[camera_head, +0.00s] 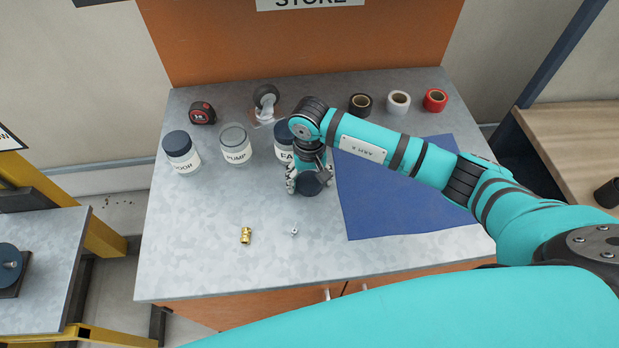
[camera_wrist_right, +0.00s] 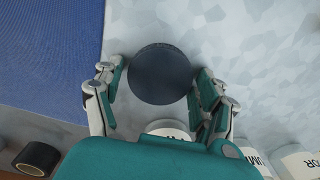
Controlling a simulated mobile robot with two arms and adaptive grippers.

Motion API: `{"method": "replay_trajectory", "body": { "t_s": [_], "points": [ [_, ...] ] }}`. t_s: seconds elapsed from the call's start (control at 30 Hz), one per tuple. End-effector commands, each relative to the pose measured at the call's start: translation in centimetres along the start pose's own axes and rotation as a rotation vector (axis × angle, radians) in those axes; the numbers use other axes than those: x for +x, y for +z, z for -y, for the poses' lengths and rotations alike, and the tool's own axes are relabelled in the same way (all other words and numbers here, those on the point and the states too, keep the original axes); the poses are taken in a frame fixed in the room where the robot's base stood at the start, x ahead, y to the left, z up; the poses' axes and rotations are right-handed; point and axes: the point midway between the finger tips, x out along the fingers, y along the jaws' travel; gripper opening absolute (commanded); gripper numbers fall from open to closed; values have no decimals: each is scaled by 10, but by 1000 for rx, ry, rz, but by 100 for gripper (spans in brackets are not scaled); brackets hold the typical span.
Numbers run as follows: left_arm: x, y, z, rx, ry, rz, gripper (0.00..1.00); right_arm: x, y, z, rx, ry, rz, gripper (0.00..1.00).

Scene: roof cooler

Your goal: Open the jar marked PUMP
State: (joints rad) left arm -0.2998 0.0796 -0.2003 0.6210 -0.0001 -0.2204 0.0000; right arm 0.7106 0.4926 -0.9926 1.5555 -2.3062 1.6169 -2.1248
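The jar marked PUMP (camera_head: 235,146) stands upright on the grey table between two dark-lidded jars, with no dark lid on its top. Its label shows partly in the right wrist view (camera_wrist_right: 250,156). A loose round dark lid (camera_head: 309,184) is below my right gripper (camera_head: 308,180), apart from the jars. In the right wrist view the lid (camera_wrist_right: 160,75) sits between the spread fingers, with a narrow gap at the left one. Whether it touches the right finger or the table is unclear. My left gripper is not in view.
A dark-lidded jar (camera_head: 182,153) stands left of PUMP; another (camera_head: 283,142) is partly hidden behind my right arm. A tape measure (camera_head: 202,112), tape dispenser (camera_head: 266,103) and tape rolls (camera_head: 398,101) line the back. A brass fitting (camera_head: 246,235) and small bolt (camera_head: 294,232) lie in front. A blue mat (camera_head: 400,205) is right.

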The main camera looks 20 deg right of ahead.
Motion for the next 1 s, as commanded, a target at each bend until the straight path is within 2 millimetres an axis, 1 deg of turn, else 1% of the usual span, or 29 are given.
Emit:
{"method": "replay_trajectory", "body": {
  "t_s": [0.3,0.4,0.47,0.57,0.8,0.9,1.0],
  "points": [
    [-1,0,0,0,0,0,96,-1,0,0,0,0,0,84],
    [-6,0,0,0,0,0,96,-5,0,0,1,-1,1,84],
    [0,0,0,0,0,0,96,-9,-2,0,0,-2,-4,84],
    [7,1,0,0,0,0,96,-25,-2,0,-1,-1,-7,84],
    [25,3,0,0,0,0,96,-78,-2,0,-2,-1,-8,84],
    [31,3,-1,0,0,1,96,-96,-1,0,-1,-1,-6,84],
    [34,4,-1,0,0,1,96,-110,-1,0,1,-1,-4,84]
  ]
}}
